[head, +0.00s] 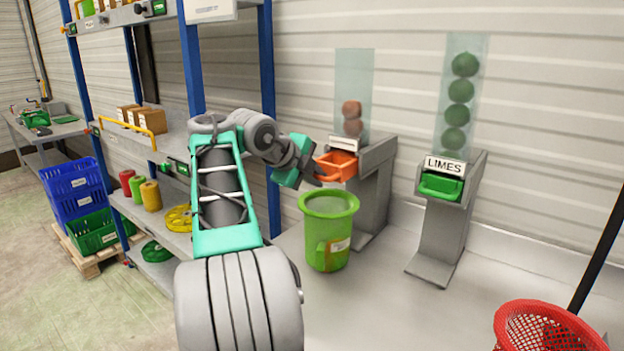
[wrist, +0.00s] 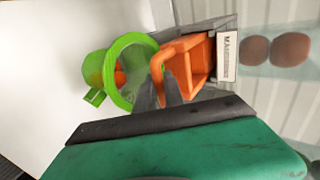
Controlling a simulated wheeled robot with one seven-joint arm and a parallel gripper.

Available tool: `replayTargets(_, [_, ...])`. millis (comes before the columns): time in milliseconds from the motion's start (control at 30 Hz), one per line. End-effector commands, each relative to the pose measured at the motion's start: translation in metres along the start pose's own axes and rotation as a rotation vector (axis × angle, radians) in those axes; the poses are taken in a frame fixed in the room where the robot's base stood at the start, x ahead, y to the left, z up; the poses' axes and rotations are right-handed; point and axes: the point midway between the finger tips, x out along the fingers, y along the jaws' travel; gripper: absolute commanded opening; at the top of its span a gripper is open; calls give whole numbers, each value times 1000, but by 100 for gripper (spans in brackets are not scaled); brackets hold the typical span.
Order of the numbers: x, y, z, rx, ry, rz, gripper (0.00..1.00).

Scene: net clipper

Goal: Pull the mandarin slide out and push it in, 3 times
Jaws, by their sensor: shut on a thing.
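The orange mandarin slide (head: 338,165) sticks out from the front of its grey dispenser (head: 376,180). My gripper (head: 318,174) is at the slide's front and is shut on its handle, which also shows in the wrist view (wrist: 158,76). Two brownish-orange mandarins (head: 352,118) are stacked in the clear tube above the slide; they also show in the wrist view (wrist: 275,50). A green bucket (head: 328,205) stands below and in front of the slide. In the wrist view something orange (wrist: 120,77) lies inside the bucket. The slide's tray looks empty in the wrist view.
A limes dispenser with a green slide (head: 441,187) stands to the right, its tube holding several limes (head: 457,90). A red basket (head: 545,328) is at the lower right. Blue-posted shelves (head: 192,60) stand at the left. The table between bucket and basket is clear.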

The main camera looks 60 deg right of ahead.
Motion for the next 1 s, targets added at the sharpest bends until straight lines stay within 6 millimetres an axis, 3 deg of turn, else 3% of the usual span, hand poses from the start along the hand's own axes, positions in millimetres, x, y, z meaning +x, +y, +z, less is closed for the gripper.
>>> replayTargets(1000, [51, -50, 2, 3, -8, -10, 0])
